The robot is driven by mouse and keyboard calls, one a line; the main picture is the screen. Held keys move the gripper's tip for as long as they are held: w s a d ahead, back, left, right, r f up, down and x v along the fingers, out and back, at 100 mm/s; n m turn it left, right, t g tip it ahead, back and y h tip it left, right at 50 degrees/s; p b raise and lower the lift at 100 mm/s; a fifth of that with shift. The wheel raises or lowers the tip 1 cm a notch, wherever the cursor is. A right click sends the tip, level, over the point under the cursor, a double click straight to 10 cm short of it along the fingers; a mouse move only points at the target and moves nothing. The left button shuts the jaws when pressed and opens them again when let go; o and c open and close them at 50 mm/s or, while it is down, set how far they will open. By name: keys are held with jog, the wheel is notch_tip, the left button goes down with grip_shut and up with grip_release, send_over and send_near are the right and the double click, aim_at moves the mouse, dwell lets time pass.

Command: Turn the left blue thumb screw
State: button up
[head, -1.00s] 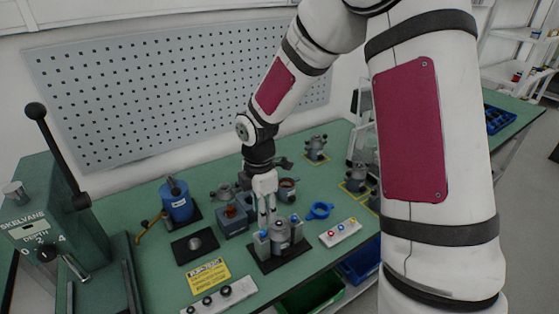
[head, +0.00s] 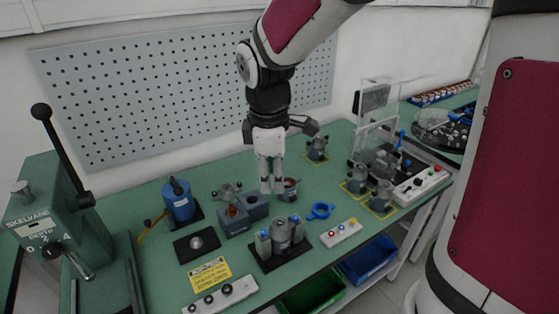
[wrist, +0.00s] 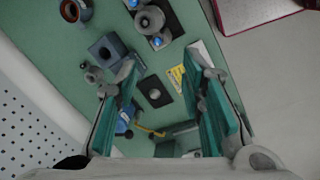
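The stator fixture (head: 281,237) stands on a black base near the front of the green bench. It carries the left blue thumb screw (head: 265,234) and the right blue thumb screw (head: 295,218). In the wrist view the fixture is at the top edge, with the left screw (wrist: 158,42) nearer the yellow label and the other (wrist: 133,4) at the edge. My gripper (head: 271,191) is raised above and behind the fixture, apart from both screws. In the wrist view its teal-padded fingers (wrist: 165,75) stand wide apart with nothing between them.
A blue-grey block (head: 234,221) and dark round part (head: 289,190) stand behind the fixture. A blue ring tool (head: 320,211) and button box (head: 341,233) lie to its right. A black plate (head: 197,243) and yellow label (head: 210,274) are at left, with a lever press (head: 60,205) beyond.

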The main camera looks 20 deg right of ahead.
jog(key=s+r+m+t, duration=0.1)
jog(key=s+r+m, duration=0.3)
jog(key=r, duration=0.1)
jog(key=shift+s+a+r, duration=0.15)
jog(key=shift+s+r, duration=0.05)
jog(key=shift+r, duration=0.1)
jog(key=shift+w+f, duration=0.1)
